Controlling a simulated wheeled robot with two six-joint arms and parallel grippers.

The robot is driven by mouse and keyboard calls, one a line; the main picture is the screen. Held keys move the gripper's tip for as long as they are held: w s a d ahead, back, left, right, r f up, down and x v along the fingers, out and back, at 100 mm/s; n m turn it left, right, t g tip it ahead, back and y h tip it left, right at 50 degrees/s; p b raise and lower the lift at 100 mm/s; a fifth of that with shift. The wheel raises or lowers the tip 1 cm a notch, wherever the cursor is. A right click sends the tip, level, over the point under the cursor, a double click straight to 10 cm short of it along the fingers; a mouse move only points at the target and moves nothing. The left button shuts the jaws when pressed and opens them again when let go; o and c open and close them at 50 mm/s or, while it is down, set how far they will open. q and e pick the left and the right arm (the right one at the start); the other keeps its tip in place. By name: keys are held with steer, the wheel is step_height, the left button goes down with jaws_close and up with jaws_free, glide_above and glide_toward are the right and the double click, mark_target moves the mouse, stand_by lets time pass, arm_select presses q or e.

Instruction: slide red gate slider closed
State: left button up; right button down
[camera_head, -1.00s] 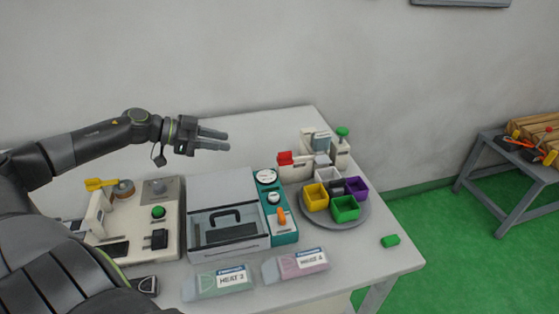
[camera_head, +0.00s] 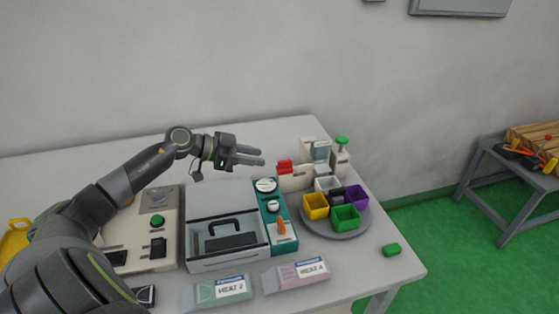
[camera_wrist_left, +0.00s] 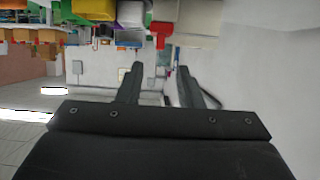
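The red slider (camera_head: 285,167) sits on top of a pale gate block (camera_head: 294,182) at the back right of the table. A red piece, likely the same slider, shows in the left wrist view (camera_wrist_left: 163,30), beyond the fingertips. My left gripper (camera_head: 262,157) is in the air to the left of the slider, its fingers pointing right towards it. The fingers are apart and empty in the left wrist view (camera_wrist_left: 160,67), not touching the slider. I cannot tell how far along its track the slider stands. My right gripper is not in view.
A round grey tray (camera_head: 345,234) with several coloured bins stands in front of the gate. A green-topped dispenser (camera_head: 341,155) stands behind right.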

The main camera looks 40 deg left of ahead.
mark_target(280, 162)
arm_select(q)
steer(key=x, duration=0.8)
steer(key=shift+p, duration=0.3)
steer(key=shift+s, duration=0.1)
jaws_close()
